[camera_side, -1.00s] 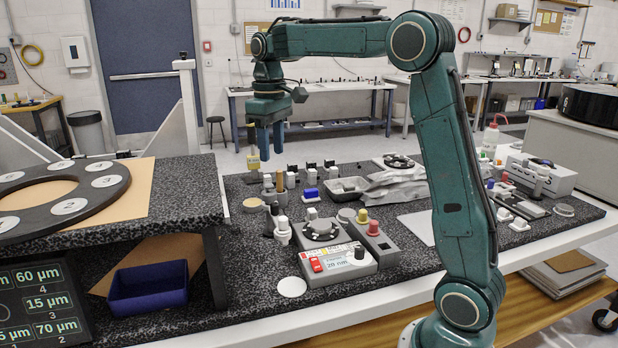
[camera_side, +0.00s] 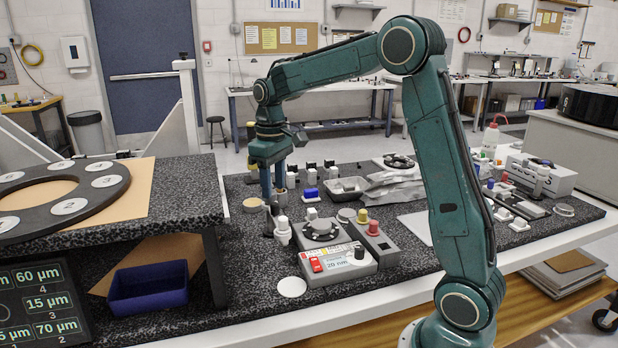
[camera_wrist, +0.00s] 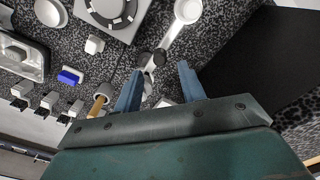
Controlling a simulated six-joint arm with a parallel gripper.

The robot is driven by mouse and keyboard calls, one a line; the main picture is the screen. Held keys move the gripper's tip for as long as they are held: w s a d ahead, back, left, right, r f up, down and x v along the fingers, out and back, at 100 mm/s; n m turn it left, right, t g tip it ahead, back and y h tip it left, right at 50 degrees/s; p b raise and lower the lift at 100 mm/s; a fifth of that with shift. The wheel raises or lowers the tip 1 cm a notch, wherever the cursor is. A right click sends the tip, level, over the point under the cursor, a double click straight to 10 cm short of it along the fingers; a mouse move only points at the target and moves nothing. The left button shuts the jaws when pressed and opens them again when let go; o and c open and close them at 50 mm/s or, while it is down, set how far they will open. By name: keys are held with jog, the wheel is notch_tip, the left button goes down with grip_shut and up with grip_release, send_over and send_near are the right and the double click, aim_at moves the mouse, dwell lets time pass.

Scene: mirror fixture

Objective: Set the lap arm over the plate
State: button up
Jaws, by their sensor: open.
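The plate (camera_side: 321,228) is a dark, studded disc on a grey instrument box with a red switch and a small display; its edge also shows at the top of the wrist view (camera_wrist: 112,8). What looks like the lap arm (camera_wrist: 170,42) is a pale bar with a white round end, lying beside the box; its white end shows in the side view (camera_side: 282,232). Two black knobs sit near its lower end. My gripper (camera_side: 273,196) is open and points down over this end. In the wrist view, my fingers (camera_wrist: 160,68) stand apart, either side of the knobbed end. Contact cannot be told.
Small blocks, including a blue one (camera_wrist: 69,75), stand near my gripper. A metal tray (camera_side: 347,187) and foil bags (camera_side: 396,188) lie behind the plate. A raised speckled shelf (camera_side: 190,195) is at left, with a blue bin (camera_side: 148,287) below.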

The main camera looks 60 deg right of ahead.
aim_at(274, 203)
jog(key=shift+f, duration=2.55)
grip_shut()
